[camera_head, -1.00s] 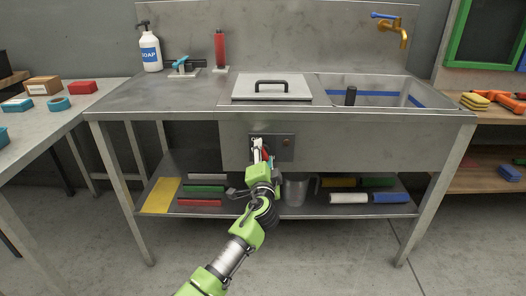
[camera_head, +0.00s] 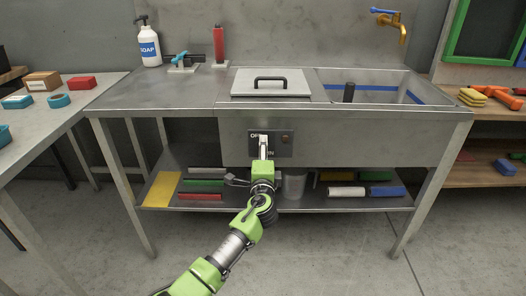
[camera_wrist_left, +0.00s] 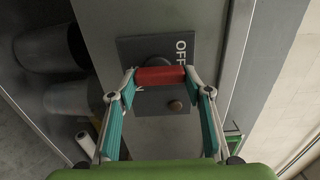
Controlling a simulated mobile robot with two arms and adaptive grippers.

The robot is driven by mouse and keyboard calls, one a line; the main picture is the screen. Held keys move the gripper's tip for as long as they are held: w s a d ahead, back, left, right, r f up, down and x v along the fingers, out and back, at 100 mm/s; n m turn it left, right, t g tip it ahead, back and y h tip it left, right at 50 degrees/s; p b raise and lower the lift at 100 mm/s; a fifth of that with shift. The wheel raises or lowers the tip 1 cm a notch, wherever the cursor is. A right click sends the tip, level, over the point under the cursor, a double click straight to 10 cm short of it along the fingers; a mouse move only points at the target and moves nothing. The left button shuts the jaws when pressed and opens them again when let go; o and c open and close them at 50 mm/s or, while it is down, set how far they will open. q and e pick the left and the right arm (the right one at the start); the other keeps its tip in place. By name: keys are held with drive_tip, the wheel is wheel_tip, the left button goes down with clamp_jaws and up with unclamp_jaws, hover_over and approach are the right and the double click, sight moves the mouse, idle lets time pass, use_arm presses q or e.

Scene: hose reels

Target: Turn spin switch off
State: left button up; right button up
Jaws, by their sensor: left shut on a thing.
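The dark switch plate (camera_head: 275,149) is on the front panel of the steel sink bench; it also shows in the wrist view (camera_wrist_left: 138,47). White "OFF" lettering is near its upper right in the wrist view; other lettering is partly hidden. A red switch handle (camera_wrist_left: 160,76) stands out from the plate over a dark round base. My left gripper (camera_head: 263,142) is at the plate and covers the handle in the head view. In the wrist view its fingertips (camera_wrist_left: 161,78) are shut on the handle's two ends. A brownish round button (camera_wrist_left: 175,106) is beside the handle.
The sink bench (camera_head: 160,95) holds a lid with a black handle (camera_head: 271,84), a soap bottle (camera_head: 149,46) and a red bottle (camera_head: 219,45). Its lower shelf holds several coloured bars and a metal cup (camera_head: 294,184). Side tables stand left and right.

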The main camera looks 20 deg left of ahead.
use_arm(q)
drive_tip(key=o, duration=1.1)
drive_tip(key=v, duration=1.2)
